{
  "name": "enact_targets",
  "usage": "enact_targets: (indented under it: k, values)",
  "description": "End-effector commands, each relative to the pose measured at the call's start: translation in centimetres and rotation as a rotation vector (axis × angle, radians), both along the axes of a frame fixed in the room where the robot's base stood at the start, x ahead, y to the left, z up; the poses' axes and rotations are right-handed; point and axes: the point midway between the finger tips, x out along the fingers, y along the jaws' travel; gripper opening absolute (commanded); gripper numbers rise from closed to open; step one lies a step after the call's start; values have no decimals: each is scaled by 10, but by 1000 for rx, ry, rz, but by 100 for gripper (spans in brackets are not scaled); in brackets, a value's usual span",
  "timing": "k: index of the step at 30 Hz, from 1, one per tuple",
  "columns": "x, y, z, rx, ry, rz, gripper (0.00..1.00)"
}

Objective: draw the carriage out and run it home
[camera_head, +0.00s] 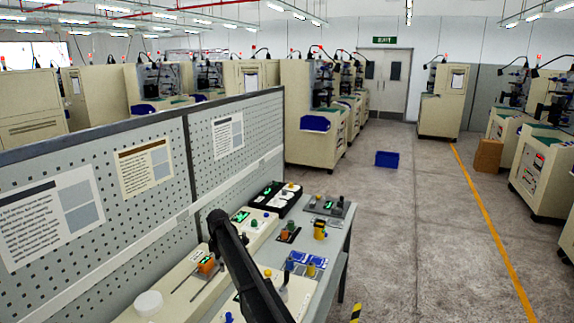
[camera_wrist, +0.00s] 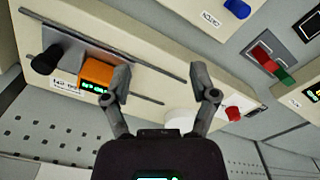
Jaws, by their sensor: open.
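The same orange box shows on the bench in the head view (camera_head: 207,265). My gripper (camera_wrist: 161,72) is open with nothing between its fingers. Its left finger appears close to the orange box, though the gap cannot be judged; the knob is farther left. The head view does not clearly show the gripper.
A grey pegboard (camera_head: 95,190) with notices rises behind. Small devices, including a yellow one (camera_head: 320,230), crowd the right side.

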Motion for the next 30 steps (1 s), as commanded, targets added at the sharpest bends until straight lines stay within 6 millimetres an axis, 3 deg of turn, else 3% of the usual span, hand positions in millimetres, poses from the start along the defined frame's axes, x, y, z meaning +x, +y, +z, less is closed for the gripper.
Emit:
enact_targets:
  k: [5, 11, 21, 30]
  values:
    - [-23, -48, -10, 0, 0, -137, 75]
    - [-68, -131, -25, -1, 0, -400, 75]
    - [-172, -270, -53, 0, -1, -943, 75]
    - [-279, -362, -77, 1, -1, -1418, 75]
